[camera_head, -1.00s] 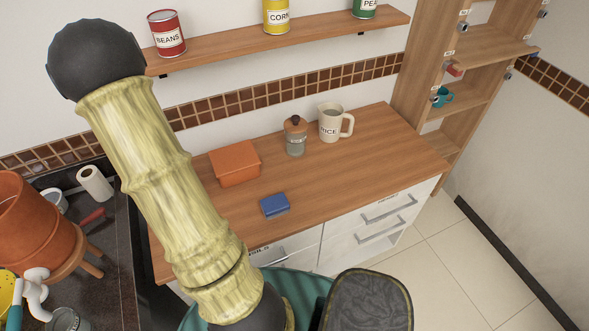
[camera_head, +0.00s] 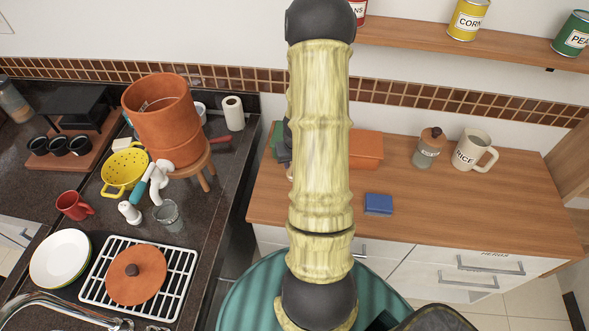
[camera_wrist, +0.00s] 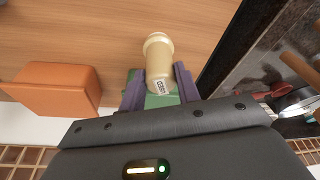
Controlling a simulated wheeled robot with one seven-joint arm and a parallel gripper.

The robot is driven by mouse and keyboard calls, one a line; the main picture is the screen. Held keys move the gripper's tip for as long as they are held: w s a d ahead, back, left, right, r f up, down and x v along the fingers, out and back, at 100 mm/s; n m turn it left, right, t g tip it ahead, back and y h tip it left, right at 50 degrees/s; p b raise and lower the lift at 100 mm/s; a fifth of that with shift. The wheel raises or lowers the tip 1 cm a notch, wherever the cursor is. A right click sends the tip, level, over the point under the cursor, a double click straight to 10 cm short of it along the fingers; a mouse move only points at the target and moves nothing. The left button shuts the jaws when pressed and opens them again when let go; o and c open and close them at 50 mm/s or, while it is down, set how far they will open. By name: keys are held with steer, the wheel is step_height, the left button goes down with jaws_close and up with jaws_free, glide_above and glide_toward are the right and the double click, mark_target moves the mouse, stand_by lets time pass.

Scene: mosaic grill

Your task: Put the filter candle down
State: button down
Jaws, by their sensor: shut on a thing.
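The filter candle (camera_wrist: 158,55) is a cream cylinder with a rounded cap and a small printed label. In the wrist view it sits between the two purple-grey fingers of my gripper (camera_wrist: 158,88), which is shut on it. A green thing (camera_wrist: 155,102) lies under or behind the candle over the wooden counter; I cannot tell if the candle touches it. In the head view my own arm hides the candle, and only a dark edge of my gripper (camera_head: 285,152) shows beside the arm. A green edge (camera_head: 276,140) shows there too.
An orange box (camera_head: 366,150) stands close by on the wooden counter (camera_head: 440,210). A blue block (camera_head: 378,204), a glass jar (camera_head: 427,150) and a rice jug (camera_head: 472,150) are farther right. A terracotta pot (camera_head: 162,120) on a wooden stool stands left, across a gap.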

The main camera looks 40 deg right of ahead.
steer(key=shift+s+a+x, duration=0.1)
steer(key=shift+s+x, duration=0.1)
steer(key=shift+x, duration=0.8)
steer(key=shift+s+a+x, duration=0.15)
steer(key=shift+s+x, duration=0.05)
steer(key=shift+x, duration=0.85)
steer(key=shift+f, duration=0.15)
steer(key=c, duration=1)
jaws_free()
steer(key=v, duration=1.2)
steer(key=shift+s+b, duration=0.15)
steer(key=shift+b, duration=0.15)
